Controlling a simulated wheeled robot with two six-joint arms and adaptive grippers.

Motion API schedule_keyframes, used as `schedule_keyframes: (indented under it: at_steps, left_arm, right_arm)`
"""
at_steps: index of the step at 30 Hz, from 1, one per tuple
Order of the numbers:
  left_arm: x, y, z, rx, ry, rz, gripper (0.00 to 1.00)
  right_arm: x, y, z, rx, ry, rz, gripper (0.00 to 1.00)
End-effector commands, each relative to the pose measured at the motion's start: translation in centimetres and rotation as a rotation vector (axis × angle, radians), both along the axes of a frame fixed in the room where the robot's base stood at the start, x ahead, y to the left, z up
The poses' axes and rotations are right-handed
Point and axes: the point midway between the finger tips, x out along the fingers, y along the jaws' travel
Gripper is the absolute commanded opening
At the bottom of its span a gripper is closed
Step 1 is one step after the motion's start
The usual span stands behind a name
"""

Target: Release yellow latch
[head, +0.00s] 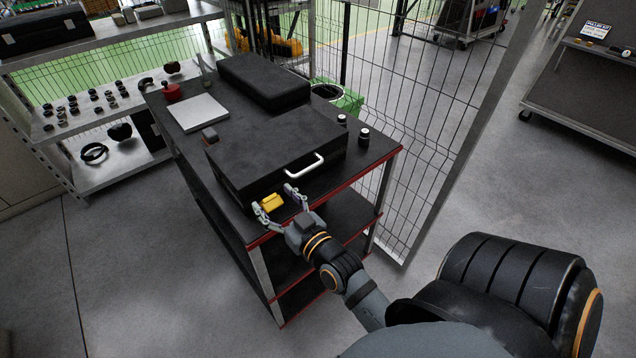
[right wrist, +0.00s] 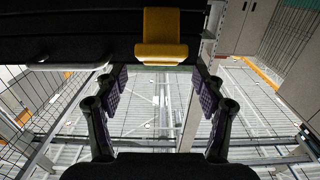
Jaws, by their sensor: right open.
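The yellow latch (head: 271,202) sits on the front face of a black case (head: 262,160) that lies on a cart. In the head view my right gripper (head: 276,197) is open, with one finger on each side of the latch. In the right wrist view the latch (right wrist: 161,38) hangs at the top centre on the black case's face, just beyond and between the two open fingertips (right wrist: 158,72). I cannot tell whether a finger touches it. A white handle (head: 304,165) is on the case to the right of the latch. My left gripper is not in view.
The dark cart top (head: 376,150) has red edges. It also holds a second black case (head: 264,82), a pale flat panel (head: 199,113) and two small black knobs. A mesh fence (head: 410,110) stands close behind and right. The floor at left is clear.

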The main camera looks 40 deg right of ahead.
Motion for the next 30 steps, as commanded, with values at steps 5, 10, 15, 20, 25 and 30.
schedule_keyframes:
  at_steps: [5,10,15,20,25,30]
  left_arm:
    - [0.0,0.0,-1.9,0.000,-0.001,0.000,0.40]
    - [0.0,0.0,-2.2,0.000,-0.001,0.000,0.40]
    - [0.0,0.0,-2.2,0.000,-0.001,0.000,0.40]
    - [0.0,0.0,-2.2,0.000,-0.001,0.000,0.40]
    - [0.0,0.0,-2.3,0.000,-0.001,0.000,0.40]
    - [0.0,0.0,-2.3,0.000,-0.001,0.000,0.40]
  right_arm:
    - [-4.3,-0.1,-0.6,0.000,0.003,0.002,0.70]
    - [-6.1,-0.2,-1.9,-0.002,0.029,0.002,0.70]
    - [-5.7,-0.2,-5.8,-0.004,0.096,0.004,0.70]
    - [-5.6,-0.3,-9.6,-0.009,0.161,0.005,0.70]
    - [-5.7,-0.4,-13.7,-0.014,0.232,0.006,0.70]
    - [-6.0,-0.5,-17.6,-0.018,0.302,0.006,0.70]
